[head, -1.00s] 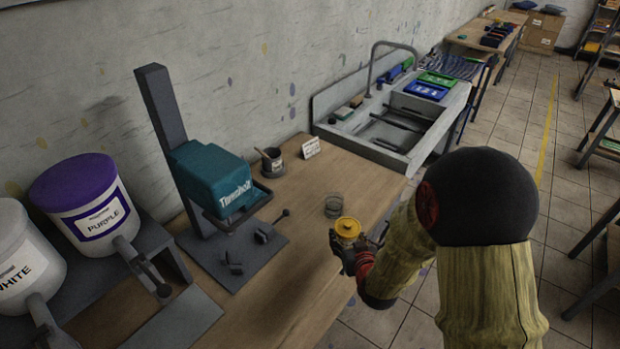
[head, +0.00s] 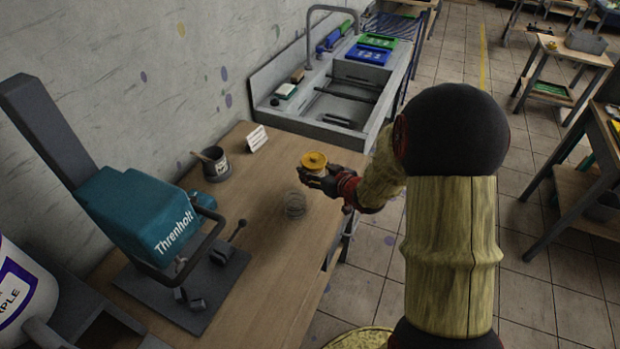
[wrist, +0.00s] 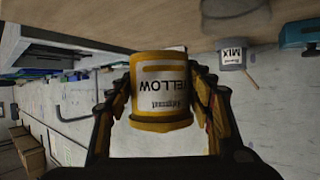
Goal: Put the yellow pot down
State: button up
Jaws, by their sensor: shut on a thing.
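The yellow pot (head: 313,161) has a yellow lid and a white label. In the wrist view the pot (wrist: 160,90) shows the word YELLOW upside down, between my two fingers. My gripper (head: 318,177) is shut on the pot, near the right edge of the wooden table (head: 270,300). The pot looks raised above the tabletop; the exact gap is hard to tell.
A dark MIX pot (head: 216,165) with a stick and a small white card (head: 257,138) stand at the back. A teal Threnholt machine (head: 145,215) stands at left. A sink (head: 340,95) lies beyond the table. Bare tabletop lies in front of the wire holder.

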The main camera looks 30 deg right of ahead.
jog(key=w+d+f+b, duration=0.1)
jog(key=w+f, duration=0.1)
jog(key=w+d+f, duration=0.1)
jog(key=w+f, duration=0.1)
jog(key=w+d+f+b, duration=0.1)
jog(key=w+f, duration=0.1)
jog(key=f, duration=0.1)
jog(key=shift+w+f+b, duration=0.1)
jog(key=shift+w+b, duration=0.2)
jog(key=shift+f+b, duration=0.65)
jog(key=shift+f, duration=0.7)
jog(key=shift+f, duration=0.2)
jog(key=o, duration=1.2)
jog(key=shift+r, duration=0.1)
